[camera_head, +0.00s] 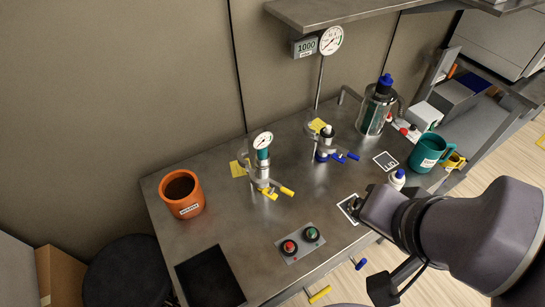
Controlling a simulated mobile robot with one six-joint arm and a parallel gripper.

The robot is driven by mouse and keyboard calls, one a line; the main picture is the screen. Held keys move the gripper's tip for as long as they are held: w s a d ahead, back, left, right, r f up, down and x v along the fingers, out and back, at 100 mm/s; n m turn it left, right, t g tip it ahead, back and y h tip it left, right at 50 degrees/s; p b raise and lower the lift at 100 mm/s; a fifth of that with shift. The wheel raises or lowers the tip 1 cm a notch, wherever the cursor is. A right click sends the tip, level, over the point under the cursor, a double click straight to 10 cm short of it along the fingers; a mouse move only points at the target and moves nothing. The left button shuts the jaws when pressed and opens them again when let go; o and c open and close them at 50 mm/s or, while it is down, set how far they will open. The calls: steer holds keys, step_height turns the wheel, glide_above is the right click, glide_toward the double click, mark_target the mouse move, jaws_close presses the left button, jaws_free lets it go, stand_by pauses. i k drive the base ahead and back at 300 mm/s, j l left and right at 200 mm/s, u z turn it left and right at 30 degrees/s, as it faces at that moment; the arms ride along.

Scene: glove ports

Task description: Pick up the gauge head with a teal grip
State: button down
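The gauge head with a teal grip (263,154) stands upright near the middle of the metal table. Its round white dial sits on top, and its lower end is seated in a silver fitting (262,175) with yellow handles. My gripper (352,204) is at the right of the table, apart from the gauge head and near a white marker square. Its fingers are small, dark and partly hidden by my wrist, so I cannot see whether they are open. Nothing is visibly held.
A second fitting with blue handles (325,147) stands right of the gauge head. An orange pot (182,194) is left. A button box (300,242) and black mat (209,278) lie in front. A steel canister (374,112) and teal mug (428,152) stand at right. A shelf (345,12) overhangs.

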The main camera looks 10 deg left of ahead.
mark_target(261, 138)
steer(key=i+u, duration=0.1)
steer(key=u, duration=0.55)
steer(key=i+u, duration=0.15)
steer(key=u, duration=0.2)
